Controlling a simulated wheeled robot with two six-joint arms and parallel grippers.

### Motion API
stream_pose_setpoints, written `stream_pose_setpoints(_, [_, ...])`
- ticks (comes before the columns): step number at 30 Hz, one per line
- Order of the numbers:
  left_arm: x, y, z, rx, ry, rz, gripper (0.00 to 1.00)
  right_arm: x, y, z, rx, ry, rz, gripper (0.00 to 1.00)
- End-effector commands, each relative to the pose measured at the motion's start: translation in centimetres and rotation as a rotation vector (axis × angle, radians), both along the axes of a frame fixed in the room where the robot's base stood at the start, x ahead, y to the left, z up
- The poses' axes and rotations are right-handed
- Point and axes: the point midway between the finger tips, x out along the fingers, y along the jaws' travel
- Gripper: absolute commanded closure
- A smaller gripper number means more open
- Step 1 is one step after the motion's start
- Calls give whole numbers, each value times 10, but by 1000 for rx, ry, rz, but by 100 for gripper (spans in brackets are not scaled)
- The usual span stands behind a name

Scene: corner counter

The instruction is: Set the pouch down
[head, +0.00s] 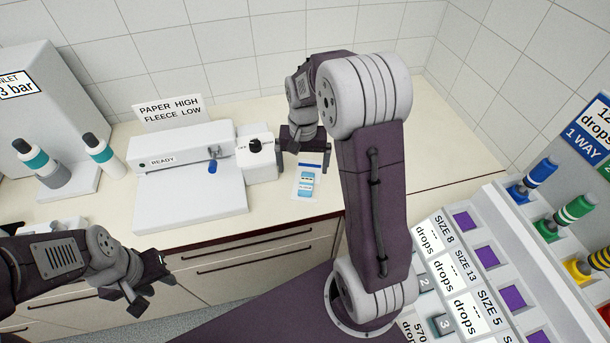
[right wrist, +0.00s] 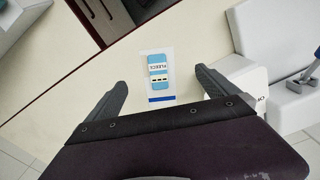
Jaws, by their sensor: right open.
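The pouch (head: 307,172) is a flat, clear-and-white packet with a dark blue band at one end and a light blue card inside. My left gripper (head: 150,283) is open and empty, in front of the counter at lower left.
A white machine (head: 190,175) marked READY, with a blue-handled lever, stands left of the pouch. A white box with a black knob (head: 256,158) is close beside my right gripper. A dispenser rack (head: 480,250) fills the right. Counter right of my right arm is bare.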

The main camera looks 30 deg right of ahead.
Motion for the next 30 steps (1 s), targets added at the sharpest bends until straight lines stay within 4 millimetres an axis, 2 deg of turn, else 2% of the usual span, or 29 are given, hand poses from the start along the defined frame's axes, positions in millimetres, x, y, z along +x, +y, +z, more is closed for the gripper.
stream_pose_setpoints(1, [0, 0, 0, 0, 0, 0, 64, -22, 18, 0, 0, -12, 86, 2])
stream_pose_setpoints(3, [0, 0, 0, 0, 0, 0, 64, -53, 38, -4, -3, -37, 211, 2])
stream_pose_setpoints(6, [0, 0, 0, 0, 0, 0, 64, -94, 57, -12, -9, -66, 365, 2])
stream_pose_setpoints(10, [0, 0, 0, 0, 0, 0, 64, -126, 68, -19, -15, -86, 474, 2])
stream_pose_setpoints(13, [0, 0, 0, 0, 0, 0, 64, -132, 69, -20, -17, -90, 495, 2])
stream_pose_setpoints(30, [0, 0, 0, 0, 0, 0, 64, -132, 69, -21, -16, -87, 491, 2])
